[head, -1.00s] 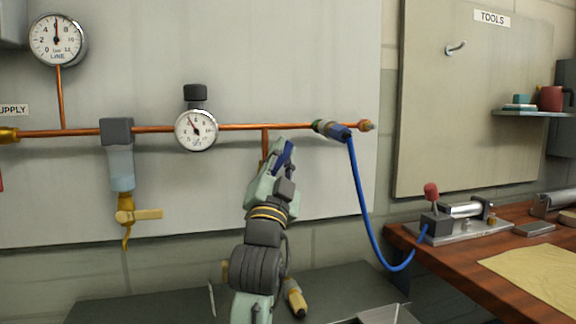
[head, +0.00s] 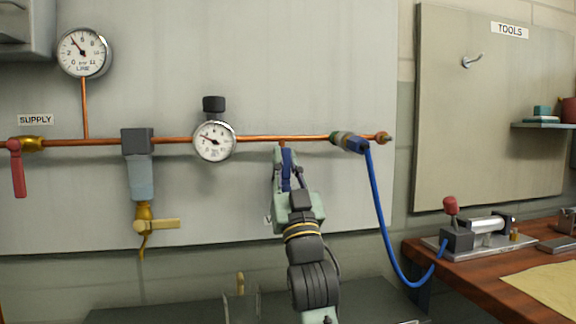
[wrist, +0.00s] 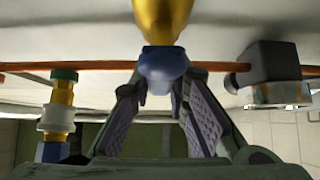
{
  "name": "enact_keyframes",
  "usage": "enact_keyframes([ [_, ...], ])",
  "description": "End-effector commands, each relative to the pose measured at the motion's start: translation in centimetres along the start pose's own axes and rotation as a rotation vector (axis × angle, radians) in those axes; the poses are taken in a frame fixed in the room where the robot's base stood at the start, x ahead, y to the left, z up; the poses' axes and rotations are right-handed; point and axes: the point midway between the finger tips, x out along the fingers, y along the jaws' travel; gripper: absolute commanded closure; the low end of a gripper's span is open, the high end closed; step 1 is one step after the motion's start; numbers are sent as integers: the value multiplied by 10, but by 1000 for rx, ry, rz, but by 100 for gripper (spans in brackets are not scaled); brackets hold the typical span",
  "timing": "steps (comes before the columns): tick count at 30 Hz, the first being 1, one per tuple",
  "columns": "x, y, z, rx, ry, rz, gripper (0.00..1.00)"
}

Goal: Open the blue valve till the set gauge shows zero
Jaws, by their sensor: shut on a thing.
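The blue valve handle (head: 287,168) hangs below the copper pipe in the head view, mostly hidden by my gripper. In the wrist view the blue handle (wrist: 162,66) sits between the two fingers below a brass body (wrist: 161,18). My gripper (head: 285,160) is shut on the blue handle; its fingers also show in the wrist view (wrist: 162,100). The set gauge (head: 214,141), a white dial under a black knob (head: 213,105), has its needle pointing left and slightly up, above the low end of its scale. Its exact reading is too small to tell.
The line gauge (head: 84,52) stands upper left, its needle near 4. A red-handled supply valve (head: 18,170) and a filter bowl (head: 142,178) hang on the left. A blue hose (head: 385,240) runs from the coupling (head: 349,142) to a bench (head: 480,277) at right.

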Motion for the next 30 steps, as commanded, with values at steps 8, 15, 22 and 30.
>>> enact_keyframes([
  [8, 0, -3, 0, 0, 0, -7, 100],
  [15, 0, -2, 0, 1, 0, -6, 77],
  [22, 0, -1, 0, 0, 0, -4, 63],
  [30, -1, -1, 0, -1, 0, -3, 63],
])
